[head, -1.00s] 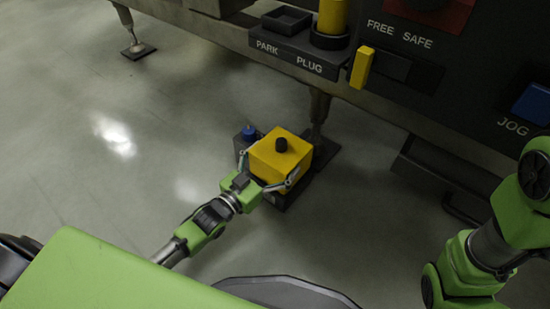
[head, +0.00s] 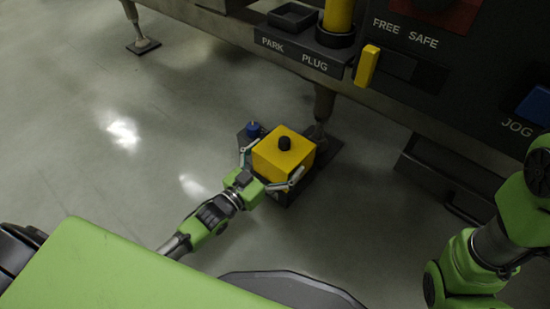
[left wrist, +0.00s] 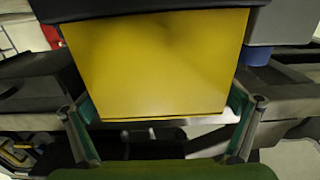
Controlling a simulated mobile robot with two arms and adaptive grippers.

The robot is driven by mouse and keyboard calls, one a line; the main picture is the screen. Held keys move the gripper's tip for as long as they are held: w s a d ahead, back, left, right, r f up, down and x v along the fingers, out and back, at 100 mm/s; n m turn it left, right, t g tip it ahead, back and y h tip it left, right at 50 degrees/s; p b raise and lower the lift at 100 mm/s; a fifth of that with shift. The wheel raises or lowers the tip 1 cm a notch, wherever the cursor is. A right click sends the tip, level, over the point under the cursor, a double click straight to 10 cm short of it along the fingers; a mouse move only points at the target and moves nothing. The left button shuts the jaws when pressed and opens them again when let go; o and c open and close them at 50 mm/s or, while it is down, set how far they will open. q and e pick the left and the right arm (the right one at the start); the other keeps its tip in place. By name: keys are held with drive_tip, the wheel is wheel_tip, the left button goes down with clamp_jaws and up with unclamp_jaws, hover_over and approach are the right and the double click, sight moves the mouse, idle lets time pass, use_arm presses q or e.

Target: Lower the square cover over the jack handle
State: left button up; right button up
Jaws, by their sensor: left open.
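My right gripper is not in view; only part of my right arm shows.
A blue knob on a grey unit (head: 254,130) stands close behind the cover's left side. A machine leg on a foot plate (head: 325,148) is just behind right. The machine's panel (head: 300,55) overhangs behind. The floor (head: 90,170) to the left is clear.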

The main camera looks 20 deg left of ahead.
use_arm(q)
drive_tip(key=v, duration=1.2)
drive_tip(key=shift+r, duration=0.1)
